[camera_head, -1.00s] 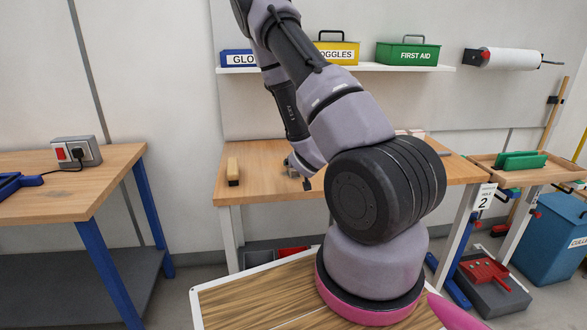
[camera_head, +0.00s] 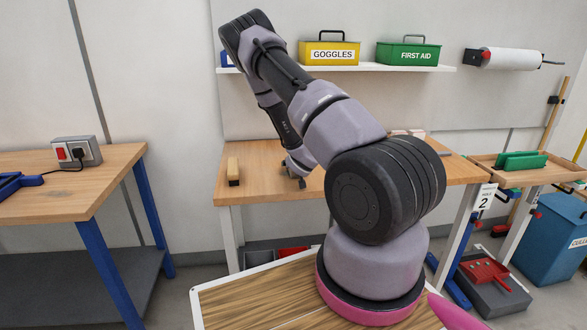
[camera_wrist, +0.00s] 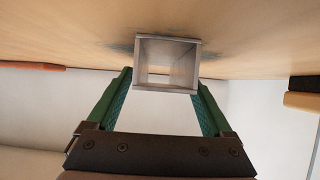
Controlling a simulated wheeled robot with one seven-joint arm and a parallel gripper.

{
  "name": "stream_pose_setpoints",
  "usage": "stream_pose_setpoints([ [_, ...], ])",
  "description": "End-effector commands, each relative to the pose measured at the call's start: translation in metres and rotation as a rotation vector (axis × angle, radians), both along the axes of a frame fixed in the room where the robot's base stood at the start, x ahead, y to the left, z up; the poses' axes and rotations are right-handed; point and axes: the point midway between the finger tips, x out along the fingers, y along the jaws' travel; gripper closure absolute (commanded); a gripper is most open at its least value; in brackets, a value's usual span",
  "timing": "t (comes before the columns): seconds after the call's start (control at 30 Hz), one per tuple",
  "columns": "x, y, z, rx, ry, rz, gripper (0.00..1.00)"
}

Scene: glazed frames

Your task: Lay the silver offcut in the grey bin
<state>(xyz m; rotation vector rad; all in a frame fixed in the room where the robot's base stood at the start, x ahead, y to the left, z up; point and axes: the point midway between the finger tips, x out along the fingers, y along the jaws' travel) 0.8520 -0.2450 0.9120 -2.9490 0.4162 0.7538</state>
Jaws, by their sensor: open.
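The silver offcut (camera_wrist: 166,62), a short hollow square tube, shows in the wrist view against the wooden bench top (camera_wrist: 80,30). My gripper (camera_wrist: 165,92) is open, its green-lined fingers on either side of the offcut's near end. I cannot tell whether they touch it. In the head view my gripper (camera_head: 300,181) is low over the middle of the bench (camera_head: 262,185), and I cannot make out the offcut there. A grey container (camera_head: 259,256) shows partly under the bench beside something red. I cannot tell whether it is the grey bin.
A tan block with a dark base (camera_head: 233,171) stands on the bench left of my gripper. A shelf (camera_head: 410,68) with labelled boxes hangs behind. At lower right are a dark grey tray (camera_head: 497,300) with a red dustpan and a blue bin (camera_head: 550,235).

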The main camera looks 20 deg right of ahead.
Motion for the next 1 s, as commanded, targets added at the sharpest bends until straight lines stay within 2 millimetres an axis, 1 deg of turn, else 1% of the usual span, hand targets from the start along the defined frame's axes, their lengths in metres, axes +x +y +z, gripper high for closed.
stream_pose_setpoints([
  [0.07, 0.000, 0.000, 0.000, 0.000, 0.000, 0.000, 0.15],
  [0.1, 0.000, 0.000, 0.000, 0.000, 0.000, 0.000, 0.19],
  [0.17, 0.000, 0.000, 0.000, 0.000, 0.000, 0.000, 0.42],
  [0.2, 0.000, 0.000, 0.000, 0.000, 0.000, 0.000, 0.57],
  [0.27, 0.000, 0.000, 0.000, 0.000, 0.000, 0.000, 0.80],
  [0.3, 0.000, 0.000, 0.001, 0.000, 0.000, 0.000, 0.95],
  [0.33, 0.000, 0.000, 0.000, 0.000, 0.000, 0.000, 1.00],
  [0.6, 0.000, 0.000, 0.002, 0.000, -0.001, 0.000, 1.00],
  [0.73, 0.000, 0.000, 0.010, 0.000, -0.003, 0.001, 1.00],
  [0.87, 0.001, 0.000, 0.027, 0.001, -0.006, -0.001, 1.00],
  [1.0, 0.001, 0.000, 0.054, 0.001, -0.007, -0.001, 1.00],
])
